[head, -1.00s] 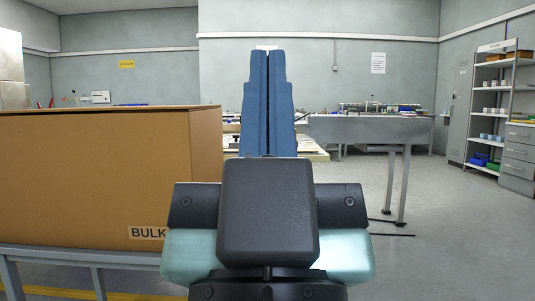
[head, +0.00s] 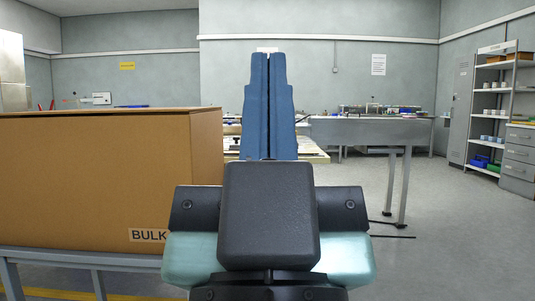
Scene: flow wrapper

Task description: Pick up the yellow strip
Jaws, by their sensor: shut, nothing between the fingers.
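My gripper (head: 268,62) is in the middle of the head view, its two blue fingers pointing up and pressed together. It is shut and holds nothing. I see no yellow strip that I can make out on any surface. A small yellow sign (head: 127,66) is on the back wall at the left, but it is a wall sign. My gripper and the large box hide part of the work area behind them.
A large cardboard box (head: 90,180) marked BULK stands on a metal-framed table at the left. A grey bench (head: 368,130) with several items stands behind, right of my gripper. Shelves (head: 490,112) and a drawer unit (head: 519,158) line the right wall. The right floor is clear.

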